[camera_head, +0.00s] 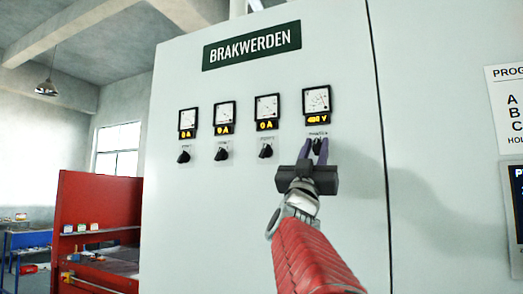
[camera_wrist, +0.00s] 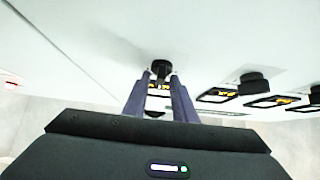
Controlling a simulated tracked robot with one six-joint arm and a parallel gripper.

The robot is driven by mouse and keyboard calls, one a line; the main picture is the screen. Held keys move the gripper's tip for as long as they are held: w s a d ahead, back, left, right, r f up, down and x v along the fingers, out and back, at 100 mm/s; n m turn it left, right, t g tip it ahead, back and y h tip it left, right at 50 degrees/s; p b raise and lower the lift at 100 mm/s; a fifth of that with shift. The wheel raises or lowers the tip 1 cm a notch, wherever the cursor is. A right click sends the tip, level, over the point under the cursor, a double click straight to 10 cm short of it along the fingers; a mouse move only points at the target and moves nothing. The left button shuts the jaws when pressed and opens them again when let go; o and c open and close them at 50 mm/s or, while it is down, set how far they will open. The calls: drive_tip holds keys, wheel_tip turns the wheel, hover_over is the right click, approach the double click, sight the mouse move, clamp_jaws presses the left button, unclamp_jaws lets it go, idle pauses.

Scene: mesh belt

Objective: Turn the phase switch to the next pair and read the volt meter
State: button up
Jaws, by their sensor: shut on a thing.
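The phase switch (camera_head: 318,146) is a small black knob below the rightmost meter on the pale cabinet front. My gripper (camera_head: 313,149) is shut on this knob, one purple finger on each side. The wrist view also shows the knob (camera_wrist: 161,69) between the fingertips. The volt meter (camera_head: 316,100) is a square white dial in a black frame. Its yellow display reads about 400 V, though the digits are small and blurred. The fingers partly hide the knob, so I cannot tell its pointer's position.
Several ammeters (camera_head: 266,107) with yellow 0 A displays sit left of the volt meter, each above a black knob (camera_head: 222,153). A BRAKWERDEN sign (camera_head: 252,46) is above. A red workbench (camera_head: 100,205) stands at left. A sheet (camera_head: 508,100) and screen (camera_head: 517,205) are at right.

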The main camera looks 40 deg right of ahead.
drive_tip(key=shift+w+m+g, duration=0.1)
drive_tip(key=shift+m+g, duration=0.3)
drive_tip(key=shift+m, duration=0.1)
drive_tip(key=m+g, duration=0.8)
drive_tip(key=m, duration=0.1)
drive_tip(key=shift+w, duration=0.15)
drive_tip(key=shift+m+g+y, duration=0.5)
drive_tip(key=shift+m+g, duration=0.85)
drive_tip(key=shift+m, duration=0.25)
drive_tip(key=shift+m+g+y, duration=0.5)
drive_tip(key=shift+m+g, duration=0.85)
drive_tip(key=shift+m, duration=0.25)
drive_tip(key=o, duration=0.7)
drive_tip(key=shift+c, duration=0.2)
drive_tip(key=shift+a, duration=0.1)
drive_tip(key=v, duration=1.3)
drive_tip(key=shift+a+f, duration=0.25)
drive_tip(key=shift+a, duration=0.05)
